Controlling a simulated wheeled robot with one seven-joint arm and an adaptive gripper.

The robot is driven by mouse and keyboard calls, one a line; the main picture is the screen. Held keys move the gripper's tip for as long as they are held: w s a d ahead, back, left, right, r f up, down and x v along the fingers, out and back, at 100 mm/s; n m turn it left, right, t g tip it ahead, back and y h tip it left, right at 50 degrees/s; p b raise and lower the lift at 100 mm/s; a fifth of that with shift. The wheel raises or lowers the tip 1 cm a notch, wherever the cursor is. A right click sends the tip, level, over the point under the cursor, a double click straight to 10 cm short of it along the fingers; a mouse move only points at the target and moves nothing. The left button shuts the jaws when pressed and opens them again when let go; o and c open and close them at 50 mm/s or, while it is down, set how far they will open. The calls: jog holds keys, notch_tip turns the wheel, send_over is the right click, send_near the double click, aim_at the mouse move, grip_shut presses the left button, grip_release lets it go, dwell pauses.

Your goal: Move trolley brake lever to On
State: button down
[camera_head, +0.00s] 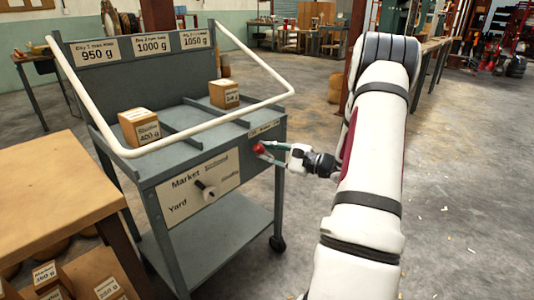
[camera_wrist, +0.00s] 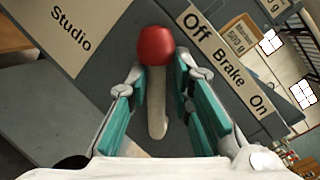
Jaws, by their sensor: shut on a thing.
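The trolley (camera_head: 225,239) is grey metal with a white tube rail. Its brake lever is a pale rod (camera_wrist: 157,105) with a red ball knob (camera_wrist: 155,45); the knob also shows in the head view (camera_head: 259,148) at the trolley's front right. The brake label (camera_wrist: 228,62) reads Off, Brake, On, and in the wrist view the knob is nearest the word Off. My gripper (camera_wrist: 162,68) is shut on the lever, with one teal-padded finger on each side of the rod. It also shows in the head view (camera_head: 272,152). The lever's mount is not clear.
Weight boxes of 400 g (camera_head: 139,127) and another (camera_head: 224,93) stand on the trolley top. A wooden table (camera_head: 50,190) is close on the left.

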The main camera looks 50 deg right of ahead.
jog(key=shift+s+f+m+p, duration=0.15)
jog(key=shift+m+p, duration=0.2)
jog(key=shift+m, duration=0.05)
dwell(0.4)
